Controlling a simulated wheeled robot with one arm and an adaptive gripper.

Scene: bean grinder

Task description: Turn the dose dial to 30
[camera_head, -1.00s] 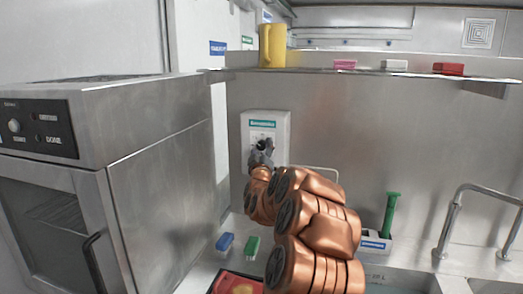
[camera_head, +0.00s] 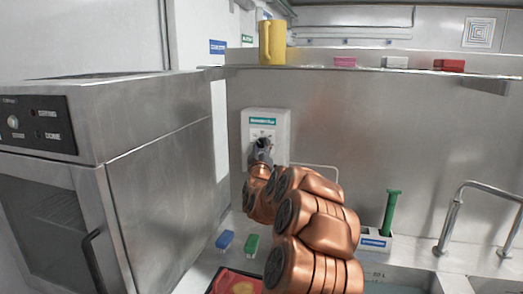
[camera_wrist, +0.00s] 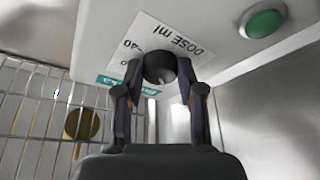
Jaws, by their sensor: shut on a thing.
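The dose dial (camera_wrist: 158,68) is a black round knob on the front of a pale dispenser box (camera_head: 279,127) fixed to the steel wall. In the wrist view a white label (camera_wrist: 133,50) beside the dial reads "DOSE ml" and "40"; other figures are partly hidden. My gripper (camera_wrist: 159,75) is shut on the dial, one finger on each side. In the head view my gripper (camera_head: 262,150) covers most of the dial, so the dial's setting cannot be read.
A green round button (camera_wrist: 264,20) is on the box near the dial. A steel oven (camera_head: 150,170) stands at left. A shelf above holds a yellow mug (camera_head: 272,43). Blue (camera_head: 224,240) and green (camera_head: 251,245) items lie on the counter below. A sink tap (camera_head: 455,215) is at right.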

